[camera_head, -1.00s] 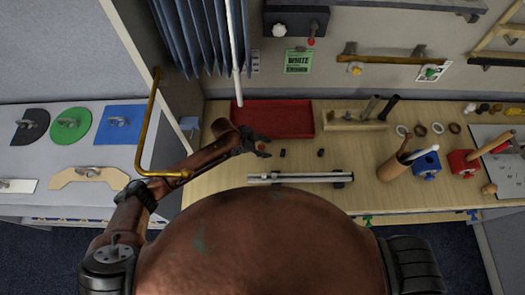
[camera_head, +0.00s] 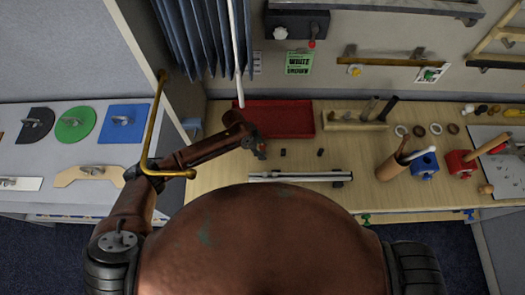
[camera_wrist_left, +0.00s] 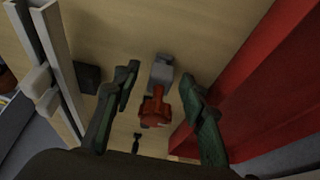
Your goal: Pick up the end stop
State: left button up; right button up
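A small grey block with a red knob (camera_wrist_left: 155,105), which looks like the end stop, stands on the wooden bench top. In the left wrist view it is between the two dark green fingers of my left gripper (camera_wrist_left: 160,105). The fingers are apart, with gaps on both sides of the block. In the head view my left gripper (camera_head: 258,148) points down just in front of the red tray, and the red knob (camera_head: 262,150) shows at its fingers. My right gripper is not in view.
A red tray (camera_head: 290,106) lies behind; its wall (camera_wrist_left: 235,85) is close on the right in the wrist view. A metal rail (camera_head: 300,177) lies in front. Small dark pieces (camera_head: 283,153) (camera_head: 320,152) lie to the right. A brass-coloured bar (camera_head: 151,130) is beside my left arm.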

pick_arm(q)
jog(key=shift+d+f, duration=0.2)
jog(key=shift+f, duration=0.2)
jog(key=shift+c, duration=0.2)
grip_shut()
